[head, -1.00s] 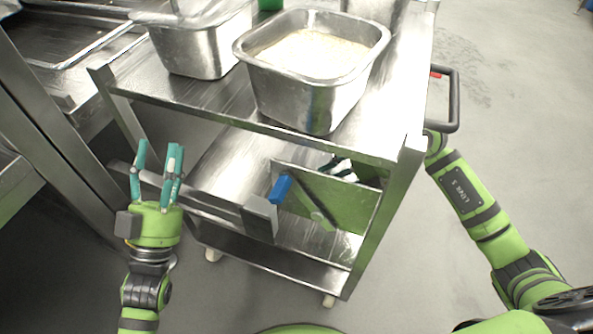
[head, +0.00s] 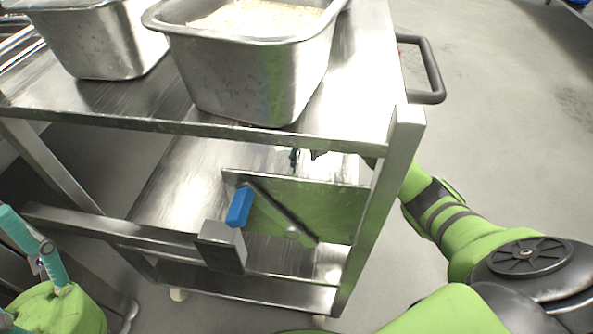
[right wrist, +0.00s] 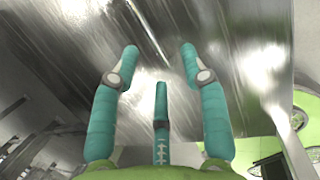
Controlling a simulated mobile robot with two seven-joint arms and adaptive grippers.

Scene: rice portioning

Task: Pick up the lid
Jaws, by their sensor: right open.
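A flat steel plate (head: 325,208), which looks like the lid, stands tilted on edge on the cart's lower shelf. It mirrors green, and a dark bar shows across its face. My right arm reaches in from the right behind the cart's post. My left gripper (head: 35,245) is at the lower left, partly cut off, fingers apart, away from the plate.
A steel pan (head: 250,75) of rice and another steel pan (head: 98,40) stand on the cart's top shelf (head: 140,108). A grey block (head: 221,245) with a blue piece (head: 240,207) is at the shelf front. A cart post (head: 385,200) and black handle (head: 433,70) are at the right.

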